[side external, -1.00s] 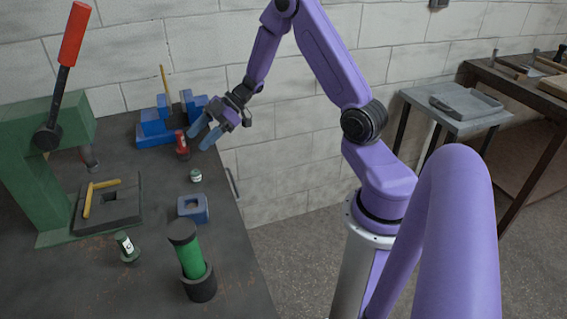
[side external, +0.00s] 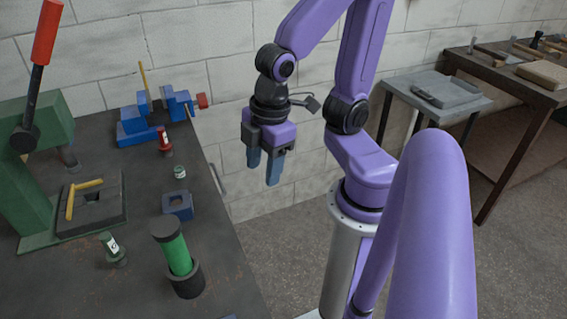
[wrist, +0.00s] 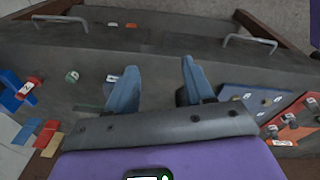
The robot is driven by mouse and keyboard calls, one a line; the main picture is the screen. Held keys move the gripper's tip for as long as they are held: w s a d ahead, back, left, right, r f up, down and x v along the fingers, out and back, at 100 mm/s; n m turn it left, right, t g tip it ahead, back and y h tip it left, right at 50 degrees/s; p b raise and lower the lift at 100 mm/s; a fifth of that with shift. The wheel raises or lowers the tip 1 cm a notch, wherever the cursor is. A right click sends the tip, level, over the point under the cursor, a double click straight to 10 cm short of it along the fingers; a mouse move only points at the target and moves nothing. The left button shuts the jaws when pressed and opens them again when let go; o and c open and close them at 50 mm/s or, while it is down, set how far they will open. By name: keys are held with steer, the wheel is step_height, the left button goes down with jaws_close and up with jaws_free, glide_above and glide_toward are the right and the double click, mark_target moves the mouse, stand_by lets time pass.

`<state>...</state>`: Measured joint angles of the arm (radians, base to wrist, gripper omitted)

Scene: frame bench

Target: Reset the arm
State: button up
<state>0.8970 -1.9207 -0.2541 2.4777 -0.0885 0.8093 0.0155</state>
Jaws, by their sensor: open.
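My gripper (side external: 263,170) hangs in the side external view with its two blue-grey fingers pointing down. It is open and empty, with a gap between the fingers. It is to the right of the workbench's (side external: 220,262) edge, in front of the block wall, and touches nothing. In the wrist view the two fingers of my gripper (wrist: 160,70) stand apart with only dark surface seen between them.
On the bench are a blue vise (side external: 135,128), a red piece (side external: 164,142), a blue holed block (side external: 178,207), a green cylinder (side external: 176,254) in a black cup and a green press (side external: 32,195). A grey side table (side external: 455,98) stands at right. Open floor lies between.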

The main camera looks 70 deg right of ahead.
steer(key=s, duration=0.2)
steer(key=s+d+g, duration=0.1)
steer(key=shift+s+r, duration=0.1)
steer(key=shift+s, duration=0.25)
